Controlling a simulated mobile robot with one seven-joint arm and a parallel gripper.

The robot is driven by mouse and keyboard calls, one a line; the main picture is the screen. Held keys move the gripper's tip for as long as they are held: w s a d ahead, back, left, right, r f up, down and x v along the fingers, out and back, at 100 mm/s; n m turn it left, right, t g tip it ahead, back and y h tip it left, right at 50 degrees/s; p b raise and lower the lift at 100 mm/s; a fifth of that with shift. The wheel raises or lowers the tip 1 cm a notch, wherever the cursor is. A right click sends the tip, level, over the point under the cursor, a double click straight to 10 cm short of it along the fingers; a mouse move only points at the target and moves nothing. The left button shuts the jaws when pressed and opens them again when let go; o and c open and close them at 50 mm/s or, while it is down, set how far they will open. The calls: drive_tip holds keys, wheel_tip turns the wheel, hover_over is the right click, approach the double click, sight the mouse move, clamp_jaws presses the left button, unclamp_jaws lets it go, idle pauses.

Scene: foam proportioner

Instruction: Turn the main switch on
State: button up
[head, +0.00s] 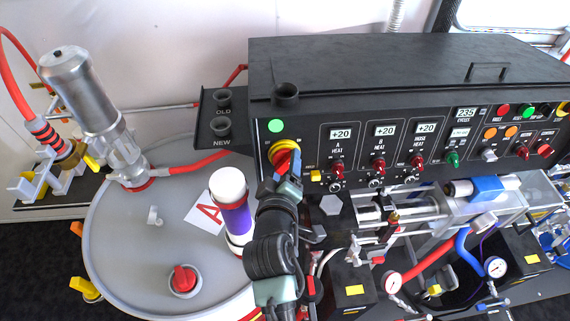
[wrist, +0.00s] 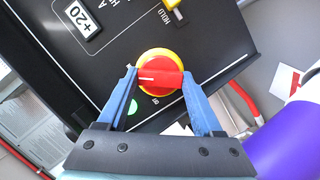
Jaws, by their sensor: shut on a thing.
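The main switch (head: 285,150) is a red knob on a round yellow plate at the left end of the black control panel's front. In the wrist view the main switch (wrist: 160,62) sits between my blue fingers, and a white mark on its red bar points left. My gripper (head: 284,168) is shut on the red knob, one finger at each end of the bar; the wrist view shows my gripper (wrist: 161,84) from behind. A green lamp (head: 275,126) beside the switch looks lit; it also shows in the wrist view (wrist: 132,106). In the head view my gripper hides part of the knob.
The black control panel (head: 350,110) carries red knobs and "+20" displays right of the switch. A grey drum (head: 135,240) with a purple-banded white cylinder (head: 235,215) stands left of my arm. Hoses, gauges and clear-cased machinery lie below the panel on the right.

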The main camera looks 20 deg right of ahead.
drive_tip(key=shift+m, duration=0.5)
drive_tip(key=o, duration=1.4)
drive_tip(key=shift+c, duration=0.2)
drive_tip(key=b+v, duration=0.3)
drive_tip(key=v, duration=1)
drive_tip(key=shift+r, duration=0.2)
drive_tip(key=shift+d, duration=0.1)
